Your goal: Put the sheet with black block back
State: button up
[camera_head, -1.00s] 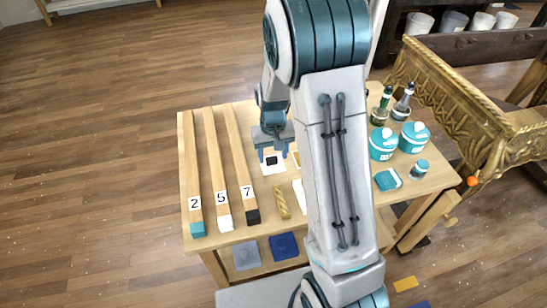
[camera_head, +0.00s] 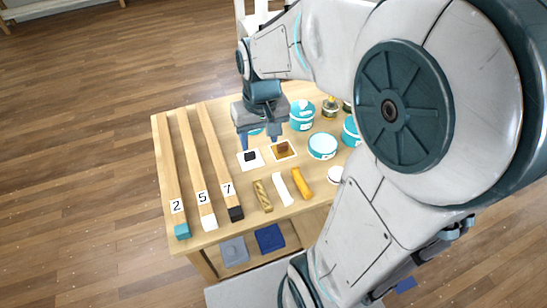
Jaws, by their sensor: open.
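A white sheet with a black block (camera_head: 250,157) lies on the wooden table (camera_head: 228,245), right of the long sticks. The black block sits in the middle of the sheet. My gripper (camera_head: 258,142) points down with its two fingers apart and nothing seen between them. Its fingertips show just behind the sheet in the picture and seem to be above the table; the exact height is hard to tell. Right of the sheet lies another sheet with a brown block (camera_head: 283,149).
Sticks marked 2 (camera_head: 175,190), 5 (camera_head: 198,190) and 7 (camera_head: 223,180) lie at left. A twisted gold piece (camera_head: 262,195), a white piece (camera_head: 282,188) and an orange piece (camera_head: 301,182) lie in front. Teal jars (camera_head: 322,146) stand at right, and my arm hides much there.

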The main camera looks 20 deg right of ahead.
jog(key=s+r, duration=0.1)
jog(key=s, duration=0.8)
jog(key=shift+r+t, duration=0.2)
jog(key=shift+t, duration=0.2)
jog(key=shift+d, duration=0.1)
